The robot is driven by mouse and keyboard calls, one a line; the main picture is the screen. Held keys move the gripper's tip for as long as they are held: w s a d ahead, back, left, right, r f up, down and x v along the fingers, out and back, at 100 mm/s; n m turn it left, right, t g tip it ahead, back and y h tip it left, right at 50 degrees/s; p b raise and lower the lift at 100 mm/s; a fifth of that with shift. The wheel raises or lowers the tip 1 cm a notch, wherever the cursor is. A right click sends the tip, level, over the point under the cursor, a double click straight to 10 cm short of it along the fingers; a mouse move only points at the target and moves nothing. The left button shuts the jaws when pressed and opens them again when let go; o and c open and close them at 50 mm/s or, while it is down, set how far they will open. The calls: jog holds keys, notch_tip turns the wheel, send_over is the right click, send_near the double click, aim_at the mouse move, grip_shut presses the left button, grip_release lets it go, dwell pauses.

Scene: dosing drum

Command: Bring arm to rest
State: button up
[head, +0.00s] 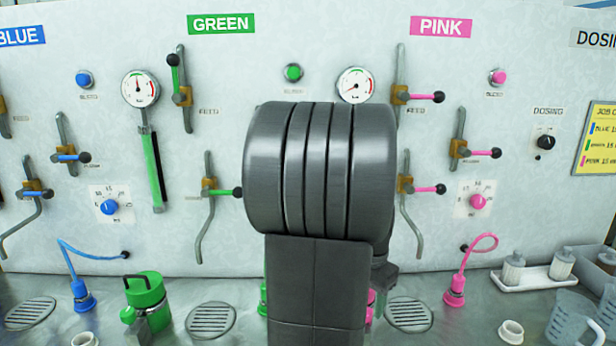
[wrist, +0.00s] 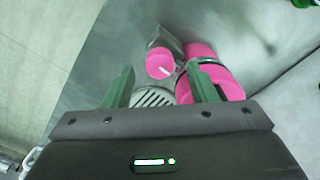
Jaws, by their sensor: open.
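My arm stands large and dark in the middle of the head view and hides most of what is behind it. My gripper (wrist: 162,86) shows in the wrist view with its two green fingers spread apart and nothing clearly held between them. Beyond the fingertips is a pink canister (wrist: 208,68) with a dark band and a smaller pink-topped part with a grey spout beside it. The right finger overlaps the canister in the picture; I cannot tell whether they touch. In the head view only a sliver of pink (head: 371,297) shows beside my arm.
A green canister (head: 146,292) stands left on the metal counter. Drain grates (head: 409,314) are set into it. At right are a white tray (head: 520,279) with small bottles and a clear jug (head: 568,322). The panel behind carries projecting levers (head: 425,97), gauges (head: 140,88) and knobs.

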jog(key=shift+f, duration=1.25)
notch_tip(320, 180, up, 14)
notch_tip(320, 180, down, 14)
jog(key=shift+s+f, duration=0.1)
jog(key=n+b, duration=0.1)
jog(key=n, duration=0.3)
jog(key=n+b, duration=0.1)
jog(key=n, duration=0.4)
jog(key=shift+b, duration=0.3)
jog(key=n+b, duration=0.3)
jog(key=n, duration=0.4)
jog(key=shift+n+b, duration=0.3)
jog(key=shift+n, duration=0.7)
